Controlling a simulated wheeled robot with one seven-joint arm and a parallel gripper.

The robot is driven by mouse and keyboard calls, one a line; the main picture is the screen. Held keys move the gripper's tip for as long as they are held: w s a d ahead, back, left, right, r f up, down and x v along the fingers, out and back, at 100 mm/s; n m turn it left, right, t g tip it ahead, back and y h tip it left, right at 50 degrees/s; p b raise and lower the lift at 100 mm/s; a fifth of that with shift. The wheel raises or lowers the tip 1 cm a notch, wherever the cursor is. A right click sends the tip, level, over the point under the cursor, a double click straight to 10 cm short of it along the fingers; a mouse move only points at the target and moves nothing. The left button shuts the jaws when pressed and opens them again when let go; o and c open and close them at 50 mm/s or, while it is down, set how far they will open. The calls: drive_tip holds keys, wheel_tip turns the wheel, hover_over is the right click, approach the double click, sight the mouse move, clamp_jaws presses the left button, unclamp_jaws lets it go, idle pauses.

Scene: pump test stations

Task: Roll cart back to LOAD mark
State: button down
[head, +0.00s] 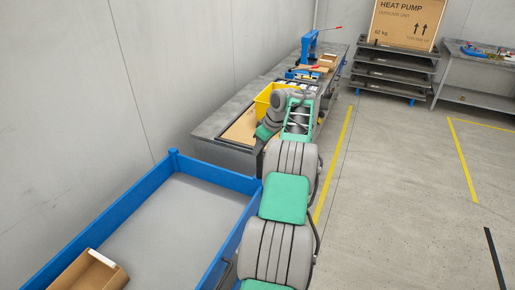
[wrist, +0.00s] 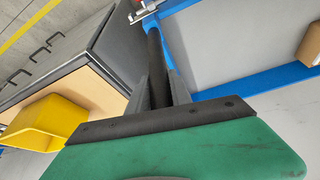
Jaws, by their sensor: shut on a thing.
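The cart (head: 220,180) has a blue rim and a grey deck, and fills the lower left of the head view. Its blue frame and grey deck also show in the wrist view (wrist: 245,82). My gripper (wrist: 160,90) is shut on the cart's black handle bar (wrist: 155,55), with a dark finger on each side of it. In the head view my arm hides the gripper and handle. A cardboard box (head: 85,274) sits on the cart's near end. No LOAD lettering is readable; yellow floor lines (head: 338,155) run right of the workbench.
A long workbench (head: 228,125) along the left wall lies just beyond the cart, holding a yellow bin (head: 266,98) and a blue press (head: 309,45). A rack with a heat pump carton (head: 404,22) stands at the back. The floor on the right (head: 400,190) is clear.

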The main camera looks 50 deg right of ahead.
drive_tip(key=c, duration=1.2)
unclamp_jaws()
drive_tip(key=shift+o, duration=0.2)
drive_tip(key=v, duration=0.7)
drive_tip(key=shift+s+r, duration=0.25)
drive_tip(key=shift+r, duration=0.1)
